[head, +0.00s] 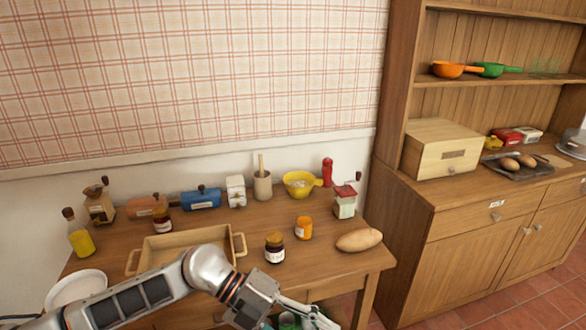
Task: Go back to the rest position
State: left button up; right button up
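My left arm comes in from the lower left and reaches across the front of the wooden table (318,262). My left gripper (318,318) is at the bottom edge of the head view, in front of the table's front edge. Its fingers are small and partly cut off, so I cannot tell whether they are open or shut. I see nothing clearly held in it. My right gripper is not in view.
A wooden tray (240,243) lies behind my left arm. Jars (274,247), a bread loaf (359,240), a white plate (75,288) and a yellow bowl (298,185) are on the table. A wooden cabinet (470,250) stands right.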

pick_arm(q)
jog(key=d+r+n+t+h, duration=0.5)
jog(key=r+n+h, duration=0.1)
jog(key=r+h, duration=0.2)
jog(key=w+a+f+n+t+y, duration=0.55)
jog(key=w+a+n+t, duration=0.35)
jog(key=n+t, duration=0.45)
jog(key=s+a+f+n+y, duration=0.3)
jog(key=a+f+n+y, duration=0.5)
jog(key=a+f, duration=0.4)
jog(key=s+a+f+n+g+y, duration=0.1)
jog(key=s+a+f+n+y, duration=0.1)
jog(key=s+a+f, duration=0.2)
jog(key=s+a+f+n+g+y, duration=0.1)
jog(key=s+a+f, duration=0.3)
jog(key=s+f, duration=0.4)
notch_tip(320, 180, down, 3)
jog(key=shift+n+g+y, duration=0.35)
jog(key=shift+n+g, duration=0.2)
jog(key=shift+g, duration=0.2)
